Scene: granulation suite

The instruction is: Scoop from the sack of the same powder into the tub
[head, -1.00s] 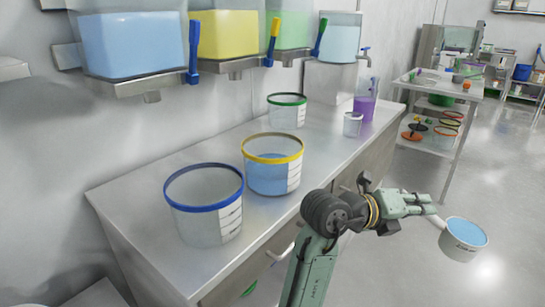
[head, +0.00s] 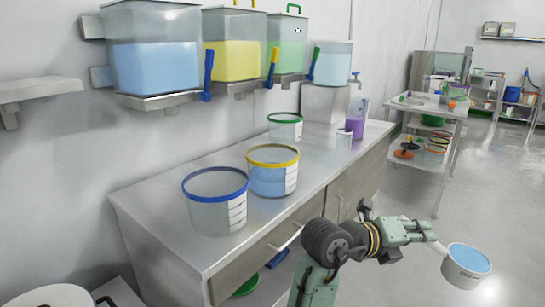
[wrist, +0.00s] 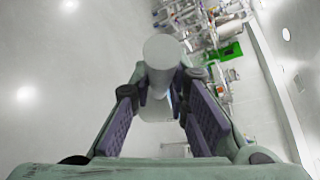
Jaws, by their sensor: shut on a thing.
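My gripper (head: 432,236) is shut on the handle of a white scoop (head: 466,269). The scoop's round cup is upright and holds light blue powder, out over the floor right of the bench. In the wrist view the pale handle (wrist: 160,60) stands between my fingers (wrist: 160,112). On the bench, a clear blue-rimmed tub (head: 215,205) looks empty. A yellow-rimmed tub (head: 268,182) holds blue powder. A green-rimmed tub (head: 285,130) stands farther back. A white round-topped thing (head: 45,297) is cut off at bottom left; I cannot tell whether it is a sack.
Wall hoppers hold blue (head: 155,68), yellow (head: 232,60) and green (head: 287,50) powder above the steel bench (head: 165,215). A purple bottle (head: 356,120) and small white cup (head: 343,139) stand at its far end.

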